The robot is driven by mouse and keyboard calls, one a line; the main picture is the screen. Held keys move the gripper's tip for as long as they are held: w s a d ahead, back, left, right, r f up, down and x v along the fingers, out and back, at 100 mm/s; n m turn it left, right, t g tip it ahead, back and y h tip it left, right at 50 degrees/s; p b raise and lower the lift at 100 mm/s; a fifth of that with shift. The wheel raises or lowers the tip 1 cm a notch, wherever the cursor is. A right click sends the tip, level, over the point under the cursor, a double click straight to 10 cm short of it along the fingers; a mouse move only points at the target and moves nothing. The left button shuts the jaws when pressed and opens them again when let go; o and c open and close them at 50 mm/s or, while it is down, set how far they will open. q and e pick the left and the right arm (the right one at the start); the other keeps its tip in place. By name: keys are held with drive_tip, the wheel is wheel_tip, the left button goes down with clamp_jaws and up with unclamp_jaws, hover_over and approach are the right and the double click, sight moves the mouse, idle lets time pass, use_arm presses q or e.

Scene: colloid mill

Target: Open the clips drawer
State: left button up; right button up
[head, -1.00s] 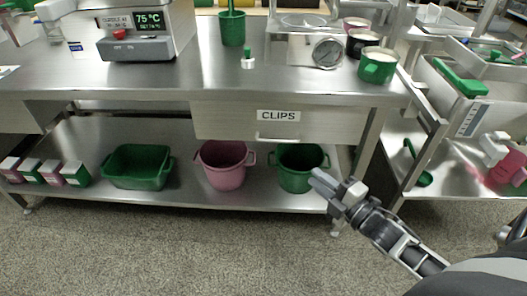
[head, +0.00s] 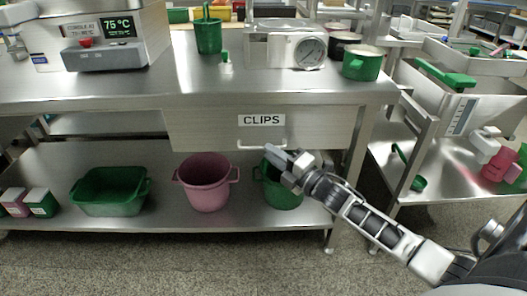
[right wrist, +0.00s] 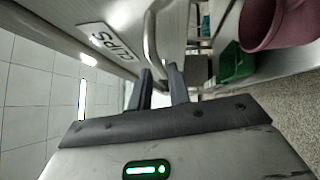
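The clips drawer (head: 215,130) is a wide steel front under the table top, with a white CLIPS label (head: 261,120). It looks closed. Its bar handle (head: 246,147) runs along the lower front and is partly hidden behind my right gripper (head: 272,151). In the right wrist view the drawer handle (right wrist: 151,38) is a curved metal bar just ahead of the fingertips, and the label (right wrist: 115,42) shows beside it. My right gripper's fingers (right wrist: 160,74) are apart with nothing held between them. Whether they touch the bar is unclear. My left gripper is not in view.
A green bucket (head: 277,192), a pink bucket (head: 207,190) and a green tub (head: 110,195) stand on the lower shelf (head: 150,222). A steel cart (head: 425,185) stands to the right. The floor in front is clear.

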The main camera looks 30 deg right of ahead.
drive_tip(key=shift+x, duration=1.85)
clamp_jaws()
drive_tip(key=shift+a, duration=0.1)
